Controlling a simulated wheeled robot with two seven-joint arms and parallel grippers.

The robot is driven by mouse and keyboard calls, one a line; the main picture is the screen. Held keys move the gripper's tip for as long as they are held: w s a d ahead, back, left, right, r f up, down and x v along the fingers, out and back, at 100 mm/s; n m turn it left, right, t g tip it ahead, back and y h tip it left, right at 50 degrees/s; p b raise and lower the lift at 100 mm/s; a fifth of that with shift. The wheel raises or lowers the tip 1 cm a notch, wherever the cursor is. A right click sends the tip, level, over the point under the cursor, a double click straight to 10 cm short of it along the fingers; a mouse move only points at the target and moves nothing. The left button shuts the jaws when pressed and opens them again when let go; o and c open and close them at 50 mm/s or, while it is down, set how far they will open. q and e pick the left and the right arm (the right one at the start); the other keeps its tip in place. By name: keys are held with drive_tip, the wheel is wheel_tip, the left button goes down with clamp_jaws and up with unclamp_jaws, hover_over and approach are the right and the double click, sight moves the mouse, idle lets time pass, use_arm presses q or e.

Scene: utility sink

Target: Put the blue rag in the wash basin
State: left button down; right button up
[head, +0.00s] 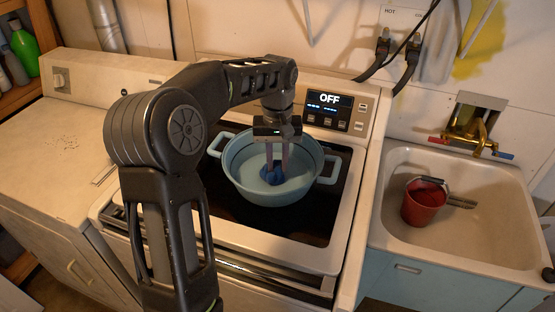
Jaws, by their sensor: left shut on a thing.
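The blue rag (272,176) is a small dark blue bunch between the fingertips of my left gripper (277,168). The gripper points down and is shut on the rag. The wash basin (250,189) is a light blue round tub with two side handles. The rag and the fingertips are inside the basin's outline, low over its pale inside. I cannot tell whether the rag touches the bottom. My right gripper is not in view.
The basin stands on the dark top of a white appliance (317,259) with a panel (329,111) reading OFF. At right, a sink (410,163) holds a red bucket (423,203) below a brass faucet (474,143). A white appliance top (60,140) at left is mostly bare.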

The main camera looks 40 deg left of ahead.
sight(278, 165)
use_arm(q)
drive_tip(key=shift+f, duration=0.2)
drive_tip(key=c, duration=1.3)
unclamp_jaws()
drive_tip(key=shift+r, duration=0.1)
drive_tip(key=shift+o, duration=0.2)
drive_tip(key=shift+r, duration=0.2)
wheel_tip(278, 165, up, 4)
drive_tip(key=shift+r+b, duration=0.15)
drive_tip(key=shift+b, duration=0.25)
wheel_tip(278, 165, up, 3)
drive_tip(key=shift+r+p, duration=0.15)
drive_tip(key=shift+p, duration=0.85)
